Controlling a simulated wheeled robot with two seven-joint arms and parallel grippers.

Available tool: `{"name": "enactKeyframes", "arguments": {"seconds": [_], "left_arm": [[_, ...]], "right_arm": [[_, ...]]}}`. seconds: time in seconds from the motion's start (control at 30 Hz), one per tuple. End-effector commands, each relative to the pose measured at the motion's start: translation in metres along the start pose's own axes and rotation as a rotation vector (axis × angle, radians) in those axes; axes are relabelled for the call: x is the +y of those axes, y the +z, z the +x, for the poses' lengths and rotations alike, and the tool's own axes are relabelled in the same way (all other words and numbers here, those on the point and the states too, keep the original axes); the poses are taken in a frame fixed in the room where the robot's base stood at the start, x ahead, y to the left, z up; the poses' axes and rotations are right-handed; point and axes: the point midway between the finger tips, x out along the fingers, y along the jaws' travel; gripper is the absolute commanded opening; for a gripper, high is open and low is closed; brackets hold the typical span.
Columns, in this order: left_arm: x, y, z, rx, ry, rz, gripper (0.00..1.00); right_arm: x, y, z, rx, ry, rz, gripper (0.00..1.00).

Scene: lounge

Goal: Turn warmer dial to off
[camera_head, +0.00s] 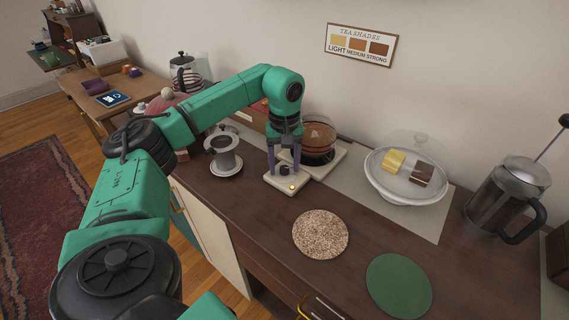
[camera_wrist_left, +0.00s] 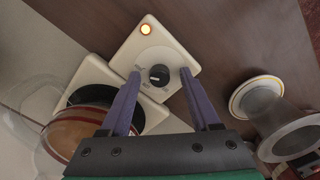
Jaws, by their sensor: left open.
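The warmer (camera_head: 325,164) is a cream unit on the dark counter, with a glass pot of amber liquid (camera_head: 318,141) on its plate. Its front control panel (camera_wrist_left: 146,38) carries a round black dial (camera_wrist_left: 158,75) and a lit orange lamp (camera_wrist_left: 146,29). In the head view the dial (camera_head: 284,170) sits between my left fingertips and the lamp (camera_head: 292,187) glows. My left gripper (camera_head: 284,172) is open above the panel. In the left wrist view its purple fingers (camera_wrist_left: 160,80) stand on either side of the dial, apart from it. My right gripper is not in view.
A metal strainer on a white saucer (camera_head: 226,172) stands close left of the warmer. A cork mat (camera_head: 320,234) and a green mat (camera_head: 398,285) lie in front. A domed cake plate (camera_head: 405,188) and a French press (camera_head: 503,199) stand to the right.

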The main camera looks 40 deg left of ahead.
Motion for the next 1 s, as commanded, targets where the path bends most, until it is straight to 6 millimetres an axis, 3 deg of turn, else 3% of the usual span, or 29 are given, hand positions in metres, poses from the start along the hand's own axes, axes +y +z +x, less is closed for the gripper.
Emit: {"name": "enactKeyframes", "arguments": {"seconds": [0.03,0.1,0.2,0.63,1.0], "left_arm": [[0.0,0.0,0.0,0.0,0.0,0.0,0.59],[0.0,0.0,0.0,0.0,0.0,0.0,0.32],[0.0,0.0,0.0,0.0,0.0,0.0,0.0],[0.0,0.0,-0.001,-0.001,-0.002,-0.055,0.0],[0.0,0.0,-0.003,-0.002,-0.001,-0.31,0.0]], "right_arm": [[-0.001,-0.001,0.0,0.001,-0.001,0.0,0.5],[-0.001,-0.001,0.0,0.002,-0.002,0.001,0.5],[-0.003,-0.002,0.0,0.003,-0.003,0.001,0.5],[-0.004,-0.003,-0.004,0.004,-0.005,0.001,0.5],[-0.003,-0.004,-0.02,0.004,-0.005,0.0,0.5]]}}
